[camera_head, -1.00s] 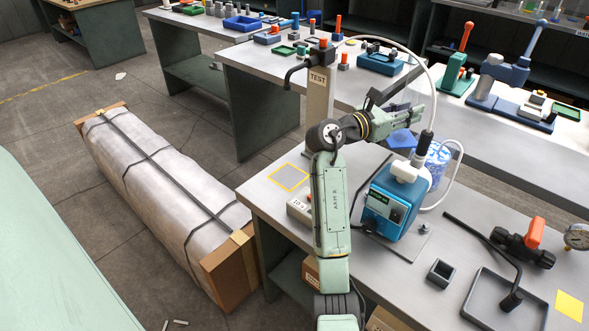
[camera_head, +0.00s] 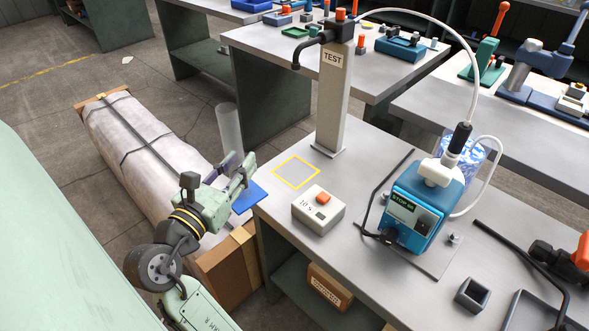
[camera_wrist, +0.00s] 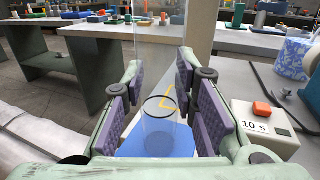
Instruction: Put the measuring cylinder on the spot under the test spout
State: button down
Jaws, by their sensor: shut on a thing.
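The measuring cylinder is a clear tube (camera_head: 229,127) on a flat blue base (camera_head: 249,196). My gripper (camera_head: 240,172) is shut around the tube and holds it upright, just left of the bench edge. In the wrist view the tube stands between the purple pads of my gripper (camera_wrist: 160,88), with the blue base (camera_wrist: 150,143) below. The test spout (camera_head: 297,57) projects left from the TEST post (camera_head: 332,100). The spot (camera_head: 296,172), a yellow-outlined square on the bench below the spout, is empty and lies right of the cylinder.
A white box marked 10 s with an orange button (camera_head: 318,209) sits right of the spot. The blue pump (camera_head: 420,210) with its hoses stands farther right. A long wrapped crate (camera_head: 150,150) lies on the floor left of the bench (camera_head: 350,160).

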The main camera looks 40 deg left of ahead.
jog(key=shift+s+f, duration=0.2)
jog(key=shift+s, duration=0.4)
jog(key=shift+w+d+f+p, duration=0.25)
jog(key=shift+w+f+p, duration=0.25)
jog(key=shift+w, duration=2.4)
jog(key=shift+w+d+f+p, duration=0.25)
jog(key=shift+w+f, duration=0.4)
jog(key=shift+w, duration=2.25)
jog(key=shift+w+d+f+p, duration=0.2)
jog(key=shift+w+f+p, duration=0.35)
jog(key=shift+w, duration=2.35)
jog(key=shift+f, duration=0.2)
jog(key=c, duration=1.3)
grip_release()
